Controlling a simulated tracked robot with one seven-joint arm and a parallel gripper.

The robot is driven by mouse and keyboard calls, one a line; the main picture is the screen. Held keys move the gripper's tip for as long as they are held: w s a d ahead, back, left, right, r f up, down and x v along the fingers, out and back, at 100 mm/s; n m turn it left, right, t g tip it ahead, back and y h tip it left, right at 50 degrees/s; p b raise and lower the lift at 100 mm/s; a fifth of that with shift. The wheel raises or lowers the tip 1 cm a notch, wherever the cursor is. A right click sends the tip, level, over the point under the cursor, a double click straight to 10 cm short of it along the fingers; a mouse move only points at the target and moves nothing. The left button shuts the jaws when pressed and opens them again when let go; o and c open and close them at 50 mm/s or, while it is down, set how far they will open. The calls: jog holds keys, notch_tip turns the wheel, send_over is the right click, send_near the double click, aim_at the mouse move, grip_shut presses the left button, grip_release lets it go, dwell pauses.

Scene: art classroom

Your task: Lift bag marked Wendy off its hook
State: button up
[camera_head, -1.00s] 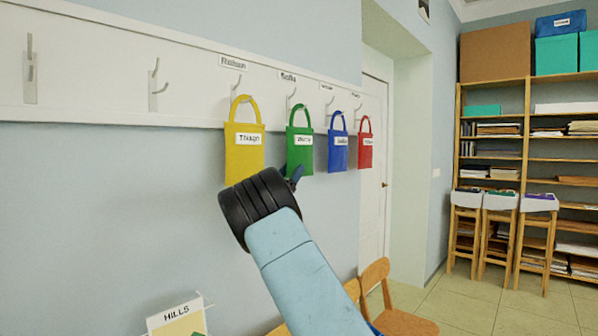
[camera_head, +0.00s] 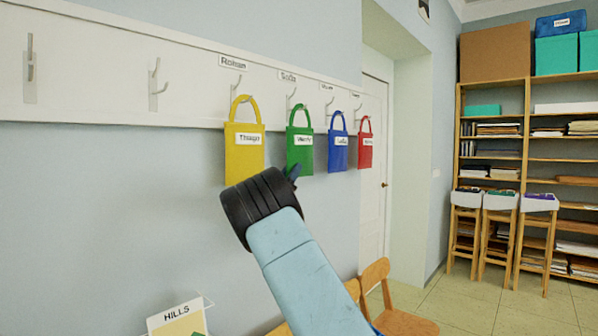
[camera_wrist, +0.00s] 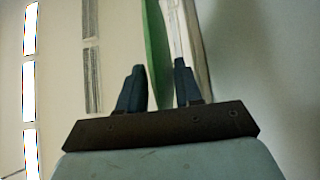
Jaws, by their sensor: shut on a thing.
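The green bag (camera_head: 299,155) hangs by its handle at a hook on the wall board. Its white label seems to read Wendy. My gripper (camera_head: 293,171) is at the bag's lower front in the head view, mostly hidden behind my wrist. In the wrist view, the green bag (camera_wrist: 155,45) runs edge-on between the two dark fingers of my gripper (camera_wrist: 160,70), and they are shut on it. The handle still loops at the hook (camera_head: 290,100).
A yellow bag (camera_head: 244,165) marked Thiago hangs close on the left. A blue bag (camera_head: 338,158) and a red bag (camera_head: 366,155) hang on the right. Two hooks at the left are bare. A wooden chair (camera_head: 376,275) stands below.

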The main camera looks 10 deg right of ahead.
grip_shut()
jog(key=shift+r, duration=0.15)
jog(key=shift+w+r, duration=0.1)
jog(key=shift+r, duration=1.2)
jog(key=s+d, duration=0.4)
jog(key=s, duration=0.2)
jog(key=shift+d, duration=0.25)
dwell(0.4)
